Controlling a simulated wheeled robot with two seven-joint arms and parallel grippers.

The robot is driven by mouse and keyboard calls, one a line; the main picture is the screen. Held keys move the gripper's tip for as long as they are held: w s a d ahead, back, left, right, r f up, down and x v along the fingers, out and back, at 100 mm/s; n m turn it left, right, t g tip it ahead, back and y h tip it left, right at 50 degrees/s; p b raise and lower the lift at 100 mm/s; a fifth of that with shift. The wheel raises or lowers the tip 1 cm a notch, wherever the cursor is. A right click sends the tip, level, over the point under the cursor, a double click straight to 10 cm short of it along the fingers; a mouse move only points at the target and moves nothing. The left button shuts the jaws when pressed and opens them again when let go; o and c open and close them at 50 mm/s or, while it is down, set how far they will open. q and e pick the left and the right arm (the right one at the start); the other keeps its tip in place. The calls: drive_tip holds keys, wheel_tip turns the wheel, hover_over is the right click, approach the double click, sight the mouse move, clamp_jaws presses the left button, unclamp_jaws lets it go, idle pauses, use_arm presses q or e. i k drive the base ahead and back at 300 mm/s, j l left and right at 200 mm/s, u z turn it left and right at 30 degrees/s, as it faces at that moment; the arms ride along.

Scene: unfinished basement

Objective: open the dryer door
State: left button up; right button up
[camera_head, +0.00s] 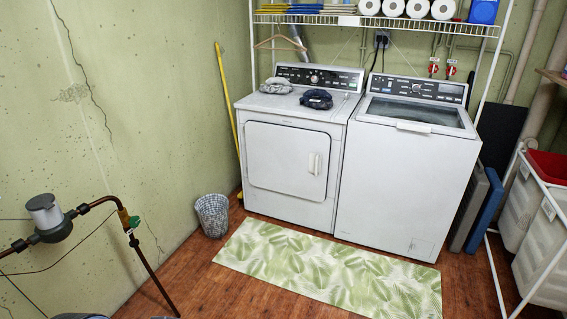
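The dryer (258,113) is the left one of two white machines against the back wall. Its front door (275,160) is shut, lying flush with the front panel. A pale upright handle (314,163) sits near the door's right edge. Neither of my grippers shows in the head view, so whether they are open or shut cannot be seen. Nothing touches the door or its handle.
A top-loading washer (395,185) stands right of the dryer. Folded clothes (317,99) lie on the dryer. A wastebasket (212,215) stands by its front left corner. A leaf-patterned mat (325,268) covers the floor in front. A pipe (100,200) rises at left; a laundry cart (535,225) stands right.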

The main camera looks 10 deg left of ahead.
sight(295, 162)
drive_tip(key=i+j, duration=0.3)
drive_tip(key=i, duration=0.3)
drive_tip(key=i+j+z, duration=0.15)
drive_tip(key=i+j, duration=0.15)
drive_tip(key=i, duration=0.3)
drive_tip(key=i+j, duration=0.35)
drive_tip(key=i, duration=0.25)
drive_tip(key=i+j+z, duration=0.1)
drive_tip(key=i+j, duration=0.25)
drive_tip(key=i, duration=0.25)
drive_tip(key=i+j+z, duration=0.1)
drive_tip(key=i+j, duration=0.3)
drive_tip(key=i, duration=0.2)
